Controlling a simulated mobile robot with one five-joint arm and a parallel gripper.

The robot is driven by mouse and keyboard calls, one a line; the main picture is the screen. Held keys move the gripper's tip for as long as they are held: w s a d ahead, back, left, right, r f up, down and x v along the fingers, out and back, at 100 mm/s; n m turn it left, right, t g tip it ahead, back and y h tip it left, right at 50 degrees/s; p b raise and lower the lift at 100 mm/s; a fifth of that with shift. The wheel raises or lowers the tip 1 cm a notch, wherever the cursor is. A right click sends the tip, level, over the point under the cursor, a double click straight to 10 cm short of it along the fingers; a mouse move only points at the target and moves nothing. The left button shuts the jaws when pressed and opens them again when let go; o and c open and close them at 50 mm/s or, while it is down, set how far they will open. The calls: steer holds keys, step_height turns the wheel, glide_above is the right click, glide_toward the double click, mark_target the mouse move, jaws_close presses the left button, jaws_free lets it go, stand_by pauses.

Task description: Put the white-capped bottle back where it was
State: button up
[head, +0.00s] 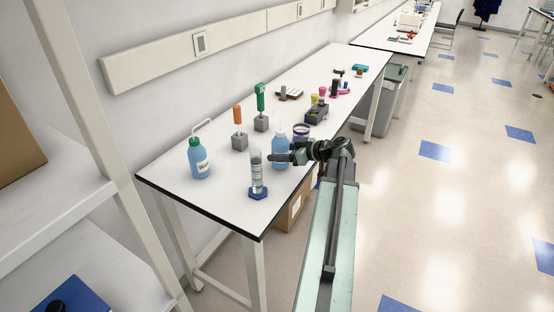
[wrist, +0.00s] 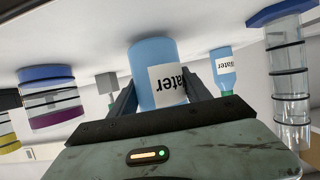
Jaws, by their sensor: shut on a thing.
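The white-capped bottle (head: 279,149) is light blue with a thin spout on top, above the near part of the white bench (head: 215,205). My gripper (head: 290,157) reaches it from the right. In the wrist view, which is upside down, the bottle (wrist: 155,62) with its "Water" label stands between my two fingers (wrist: 160,100), which close on its sides. Its cap is hidden there behind my gripper body. The bottle looks upright. I cannot tell whether its base touches the bench.
A measuring cylinder (head: 257,175) on a blue foot stands close to the bottle's left. A green-capped water bottle (head: 199,163) is farther left. A blue-lidded jar (head: 301,131) stands close behind to the right. Grey blocks hold an orange tool (head: 238,116) and a green one (head: 261,98).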

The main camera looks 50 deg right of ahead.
steer(key=shift+w+a+f, duration=0.2)
steer(key=shift+a, duration=0.05)
steer(key=shift+f, duration=0.2)
steer(key=o, duration=0.8)
steer(key=shift+o, duration=0.2)
steer(key=shift+s+r, duration=0.1)
steer(key=shift+r, duration=0.05)
steer(key=shift+s+r+p, duration=0.1)
steer(key=shift+r+p, duration=0.15)
steer(key=shift+p, duration=0.15)
steer(key=p+v, duration=0.4)
steer(key=v, duration=0.7)
steer(key=shift+s+d, duration=0.2)
steer(key=shift+s, duration=0.15)
